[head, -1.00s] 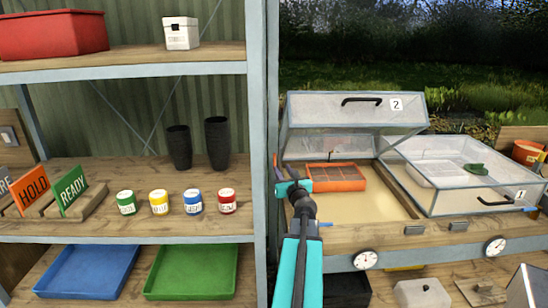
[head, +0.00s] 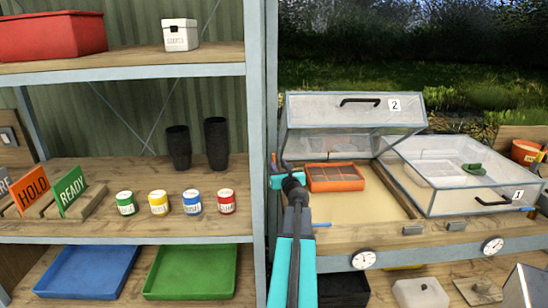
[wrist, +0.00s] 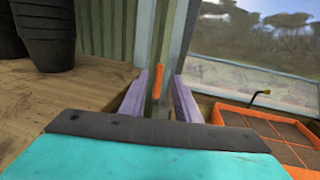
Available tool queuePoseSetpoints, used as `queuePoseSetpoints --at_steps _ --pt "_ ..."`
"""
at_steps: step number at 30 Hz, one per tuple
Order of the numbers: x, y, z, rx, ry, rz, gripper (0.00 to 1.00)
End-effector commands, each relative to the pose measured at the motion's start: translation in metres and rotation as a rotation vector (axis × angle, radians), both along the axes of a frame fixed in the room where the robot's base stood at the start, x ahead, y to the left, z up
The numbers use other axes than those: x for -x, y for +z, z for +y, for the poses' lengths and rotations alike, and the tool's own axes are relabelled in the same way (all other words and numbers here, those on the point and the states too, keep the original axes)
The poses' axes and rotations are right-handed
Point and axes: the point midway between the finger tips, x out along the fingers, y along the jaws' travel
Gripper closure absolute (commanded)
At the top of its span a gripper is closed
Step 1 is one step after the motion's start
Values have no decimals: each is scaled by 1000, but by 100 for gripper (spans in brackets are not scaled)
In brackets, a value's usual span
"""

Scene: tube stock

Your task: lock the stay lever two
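The lid marked 2 (head: 330,110) of the left cold frame stands raised in the head view. A slim upright orange lever (wrist: 157,82), which looks like its stay lever, shows in the wrist view by the grey-blue post. My gripper (wrist: 160,98) has its two purple fingers apart, one on each side of the lever in the picture. I cannot tell whether the lever is fully between them or just beyond. In the head view my gripper (head: 278,165) is at the frame's left edge, and my wrist partly hides it.
An orange seed tray (head: 336,178) lies in the open frame, close right of my gripper. The lid marked 1 (head: 460,178) is down on the right. The shelf post (head: 266,130) stands close left. Black pots (head: 216,142) stand on the shelf beyond it.

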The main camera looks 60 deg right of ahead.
Motion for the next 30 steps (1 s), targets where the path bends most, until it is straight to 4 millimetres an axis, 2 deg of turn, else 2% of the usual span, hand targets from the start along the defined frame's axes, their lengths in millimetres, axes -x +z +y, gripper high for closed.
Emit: queuePoseSetpoints --at_steps 21,30 --pt "-46 0 -45 -1 -1 -1 70" --pt "-57 0 -56 0 -2 0 70"
